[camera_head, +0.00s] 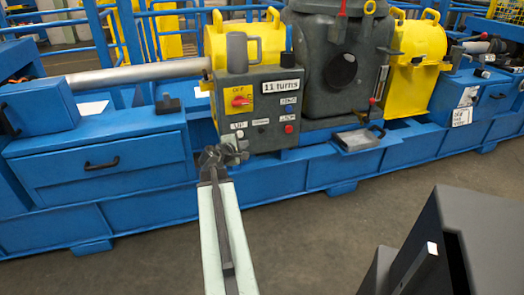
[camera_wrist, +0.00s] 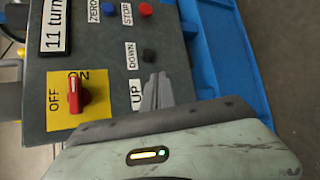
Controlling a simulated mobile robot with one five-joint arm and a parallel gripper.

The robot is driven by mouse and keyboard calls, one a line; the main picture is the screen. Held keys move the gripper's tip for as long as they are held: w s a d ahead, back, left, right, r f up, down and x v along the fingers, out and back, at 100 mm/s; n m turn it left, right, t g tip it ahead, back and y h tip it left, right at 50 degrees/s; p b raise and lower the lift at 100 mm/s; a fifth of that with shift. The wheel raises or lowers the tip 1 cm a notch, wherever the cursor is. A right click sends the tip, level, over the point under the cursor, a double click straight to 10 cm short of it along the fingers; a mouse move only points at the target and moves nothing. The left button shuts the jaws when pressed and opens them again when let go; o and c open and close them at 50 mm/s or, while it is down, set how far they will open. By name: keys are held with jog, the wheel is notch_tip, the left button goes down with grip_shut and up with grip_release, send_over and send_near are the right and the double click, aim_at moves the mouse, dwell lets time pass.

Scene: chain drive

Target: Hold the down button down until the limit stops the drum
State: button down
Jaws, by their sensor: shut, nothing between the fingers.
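The grey control panel (camera_head: 265,145) carries a black down button (camera_wrist: 149,55) under the "DOWN" label, and the button also shows small in the head view (camera_head: 262,130). My gripper (camera_wrist: 157,78) is shut and empty. Its tips point at the panel, just short of the down button in the wrist view, on the "UP" label's side. The down button is not covered, and I see no contact with it. The up button is hidden behind my fingers in the wrist view. In the head view my gripper (camera_head: 236,146) is at the panel's lower left.
A red rotary switch (camera_wrist: 76,93) sits on a yellow OFF/ON plate. A blue zero button (camera_wrist: 108,9) and red stop button (camera_wrist: 145,9) are farther along the panel. A display (camera_head: 282,86) reads "11 turns". A small tray (camera_head: 358,140) juts out at right.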

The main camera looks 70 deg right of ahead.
aim_at(261, 134)
jog(key=s+d+f+n+g+h+b, duration=0.1)
jog(key=s+d+f+b, duration=0.1)
jog(key=s+d, duration=0.4)
jog(key=s+b, duration=0.1)
jog(key=s, duration=0.1)
jog(key=shift+s+f+n+h+b, duration=0.3)
jog(key=shift+s+f+n, duration=0.1)
jog(key=shift+w, duration=0.1)
jog(key=shift+w+d, duration=1.4)
jog(key=shift+d, duration=0.3)
jog(key=shift+w+d, duration=1.35)
jog(key=shift+d, duration=0.3)
jog(key=shift+w+d, duration=0.2)
jog(key=shift+d, duration=0.15)
jog(key=shift+w+d, duration=0.35)
dwell(2.7)
